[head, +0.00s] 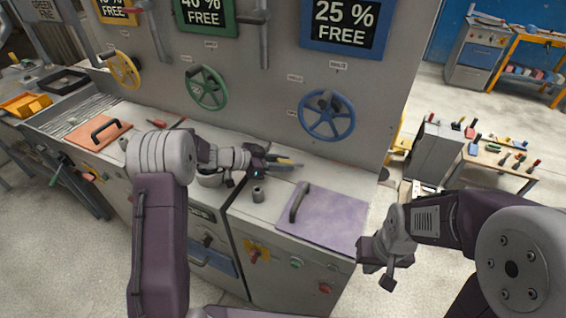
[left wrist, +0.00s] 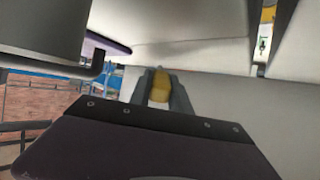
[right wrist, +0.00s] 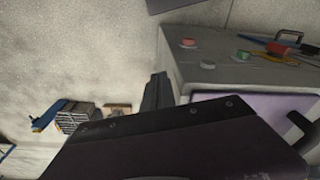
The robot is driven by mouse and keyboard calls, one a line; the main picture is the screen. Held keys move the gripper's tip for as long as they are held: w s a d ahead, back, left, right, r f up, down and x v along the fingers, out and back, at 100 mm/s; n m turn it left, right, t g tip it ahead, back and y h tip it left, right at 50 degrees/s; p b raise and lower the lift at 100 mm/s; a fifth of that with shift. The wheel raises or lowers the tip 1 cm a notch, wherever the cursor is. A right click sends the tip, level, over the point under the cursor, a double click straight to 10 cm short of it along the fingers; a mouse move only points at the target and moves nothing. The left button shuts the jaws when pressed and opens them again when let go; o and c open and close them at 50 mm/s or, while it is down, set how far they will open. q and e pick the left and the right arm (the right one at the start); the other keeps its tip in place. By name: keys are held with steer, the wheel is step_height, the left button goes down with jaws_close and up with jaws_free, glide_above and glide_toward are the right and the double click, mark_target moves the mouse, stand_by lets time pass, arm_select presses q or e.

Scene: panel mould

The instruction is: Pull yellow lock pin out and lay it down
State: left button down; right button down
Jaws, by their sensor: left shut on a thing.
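My left gripper (head: 285,162) is over the worktop, near the foot of the grey upright panel. It is shut on the yellow lock pin (head: 284,160). In the left wrist view the pin (left wrist: 160,88) shows as a short yellow piece between the two grey fingers. Most of the pin is hidden by the fingers, and I cannot tell whether it touches the worktop. My right gripper (head: 376,272) hangs off the right side of the cabinet, away from the pin. In the right wrist view its fingers (right wrist: 157,92) look together, with nothing between them.
A purple lid (head: 325,222) with a dark handle lies on the worktop's right part. An orange lid (head: 97,136) lies at the left. A blue handwheel (head: 327,117) is on the panel.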

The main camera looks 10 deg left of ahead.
arm_select(q)
steer(key=c, duration=1.1)
jaws_free()
steer(key=shift+s+a+r, duration=0.1)
steer(key=shift+a+r, duration=0.05)
steer(key=shift+a, duration=0.25)
steer(key=b+v, duration=0.2)
steer(key=v, duration=0.6)
steer(key=shift+s+r, duration=0.1)
